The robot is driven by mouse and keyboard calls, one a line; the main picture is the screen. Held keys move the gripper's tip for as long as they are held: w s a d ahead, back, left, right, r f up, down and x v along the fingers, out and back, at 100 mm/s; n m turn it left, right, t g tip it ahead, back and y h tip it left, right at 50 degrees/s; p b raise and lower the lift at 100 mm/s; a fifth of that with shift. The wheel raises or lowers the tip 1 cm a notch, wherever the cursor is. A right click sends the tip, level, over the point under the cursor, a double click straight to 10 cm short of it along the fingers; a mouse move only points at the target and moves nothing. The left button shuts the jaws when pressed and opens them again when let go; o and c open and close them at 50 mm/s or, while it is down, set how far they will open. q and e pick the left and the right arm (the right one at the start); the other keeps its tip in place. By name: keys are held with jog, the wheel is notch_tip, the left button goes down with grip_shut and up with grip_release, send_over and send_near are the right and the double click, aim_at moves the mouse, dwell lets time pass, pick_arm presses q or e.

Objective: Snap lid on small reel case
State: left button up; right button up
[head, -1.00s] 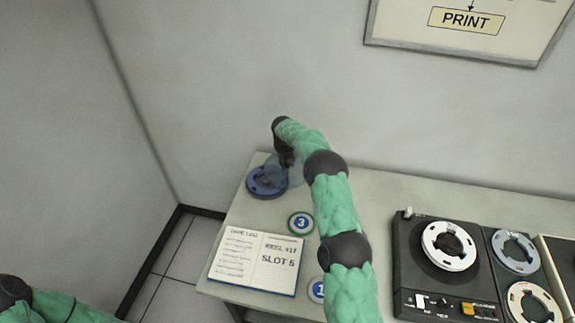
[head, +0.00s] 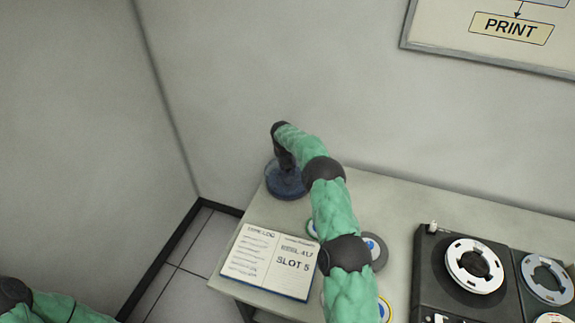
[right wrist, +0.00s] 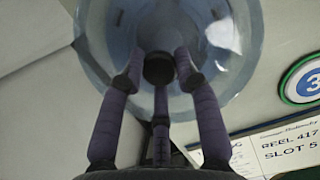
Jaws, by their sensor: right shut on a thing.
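The small reel case (head: 272,190) is a round blue case at the back left corner of the table. Its clear round lid (right wrist: 238,62) with a dark knob (right wrist: 158,68) shows in the right wrist view. My right gripper (head: 286,165) is shut on the knob from above; its three fingers close around it in the right wrist view (right wrist: 160,82). The lid lies over the blue case and looks lined up with it. I cannot tell whether it is fully seated. My left arm shows at the lower left; its gripper is out of view.
An open log book (head: 270,262) reading "REEL 417 SLOT 5" lies in front of the case. Round numbered cases, one with a green rim (right wrist: 300,82), lie to the right, partly behind my arm. A tape deck (head: 440,270) stands further right. The wall is close behind.

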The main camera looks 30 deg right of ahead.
aim_at(288, 171)
jog(key=shift+f, duration=0.6)
jog(key=shift+b, duration=0.35)
dwell(0.4)
jog(key=shift+f+b, duration=1.1)
jog(key=shift+f, duration=0.55)
dwell(1.2)
jog(key=o, duration=1.1)
jog(key=shift+s, duration=0.1)
jog(key=shift+c, duration=0.4)
jog(key=shift+c, duration=0.7)
